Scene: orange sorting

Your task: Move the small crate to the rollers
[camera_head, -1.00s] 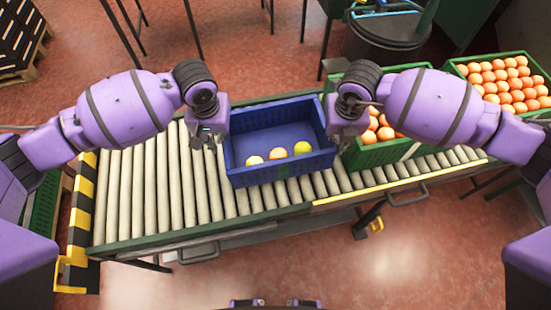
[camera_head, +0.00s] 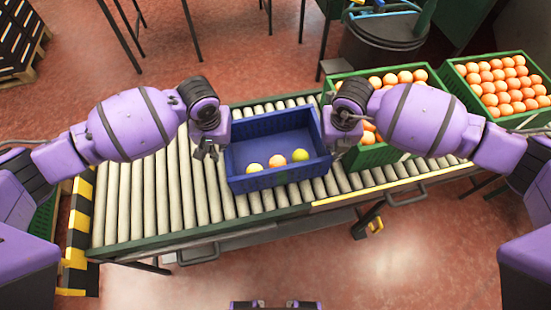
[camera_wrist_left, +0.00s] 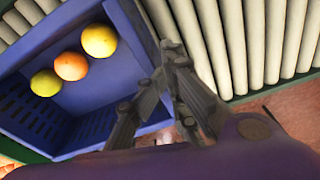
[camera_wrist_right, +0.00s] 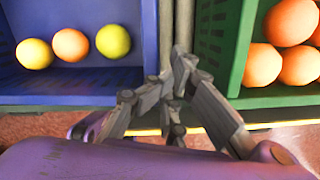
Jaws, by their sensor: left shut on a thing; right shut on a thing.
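The small blue crate (camera_head: 282,178) is at the middle of the roller conveyor (camera_head: 150,195), level, with two yellow fruits and one orange fruit (camera_head: 277,160) inside. Whether its bottom touches the rollers cannot be told for sure. My left gripper (camera_head: 213,150) is shut on the crate's left wall; in the left wrist view its fingers (camera_wrist_left: 172,62) meet at the rim. My right gripper (camera_head: 336,136) is shut on the right wall; in the right wrist view its fingers (camera_wrist_right: 178,65) close beside the rim. The fingertips partly hide the gripped rims.
A green crate of oranges (camera_head: 375,155) stands close to the right of the blue crate, with a narrow gap. Another full green crate (camera_head: 505,121) is further right. Rollers left of the blue crate are bare. A dark bin (camera_head: 385,45) stands behind.

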